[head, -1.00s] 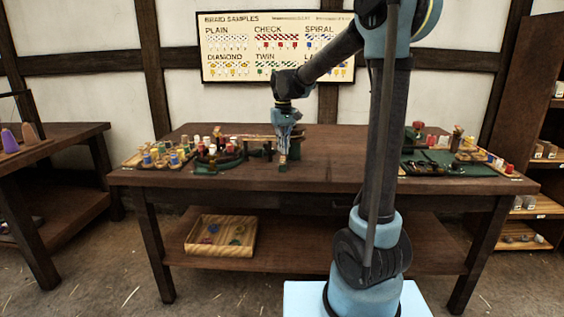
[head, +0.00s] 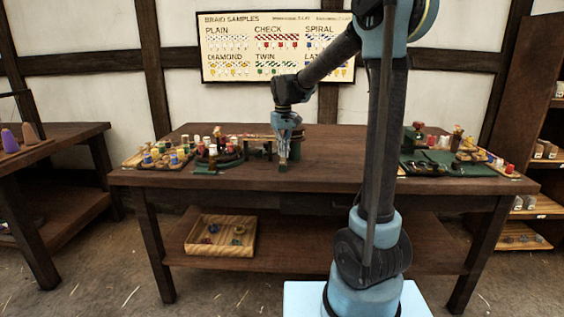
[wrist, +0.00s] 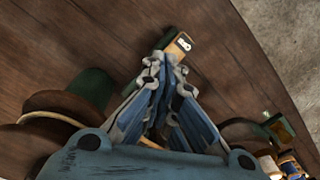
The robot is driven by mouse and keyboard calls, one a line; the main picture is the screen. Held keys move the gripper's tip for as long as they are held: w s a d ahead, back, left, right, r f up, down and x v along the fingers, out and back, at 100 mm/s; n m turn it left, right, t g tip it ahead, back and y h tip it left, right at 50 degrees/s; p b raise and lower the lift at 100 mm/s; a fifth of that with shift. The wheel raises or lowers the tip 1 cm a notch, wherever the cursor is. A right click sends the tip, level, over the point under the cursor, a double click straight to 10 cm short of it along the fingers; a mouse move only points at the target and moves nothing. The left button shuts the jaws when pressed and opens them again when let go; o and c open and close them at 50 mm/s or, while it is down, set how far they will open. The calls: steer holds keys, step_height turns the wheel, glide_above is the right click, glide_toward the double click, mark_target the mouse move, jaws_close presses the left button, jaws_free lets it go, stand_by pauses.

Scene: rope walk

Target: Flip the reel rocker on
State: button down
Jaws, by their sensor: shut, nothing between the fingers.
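My gripper (wrist: 165,70) is shut and empty, pointing down at the table top. In the wrist view a small wooden block (wrist: 181,46) with a black and white plate on it lies right at the fingertips. It looks like the rocker switch, but its lever position cannot be told. The fingers hide part of the block, and I cannot tell whether they touch it. In the head view my gripper (head: 283,164) is low over the middle of the table, near its front half. The block there is too small and too covered to make out.
The dark wooden table (head: 330,175) bears a round stand with bobbins (head: 218,155) and a tray of spools (head: 158,158) to the left. A green mat with tools (head: 430,168) lies to the right. The table front between them is mostly clear.

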steer(key=shift+f, duration=0.3)
steer(key=shift+r, duration=0.1)
step_height(320, 180, up, 8)
stand_by(1.2)
steer(key=s+d+f+m+t, duration=0.1)
steer(key=s+d+f+m, duration=0.3)
steer(key=s+d, duration=1.1)
steer(key=s+d+f, duration=0.3)
steer(key=s+f, duration=0.4)
steer(key=s, duration=0.1)
steer(key=s+d+f+m+t, duration=0.1)
steer(key=s+d+f, duration=0.2)
steer(key=s+f, duration=0.5)
steer(key=shift+s+f, duration=0.15)
steer(key=shift+s, duration=0.25)
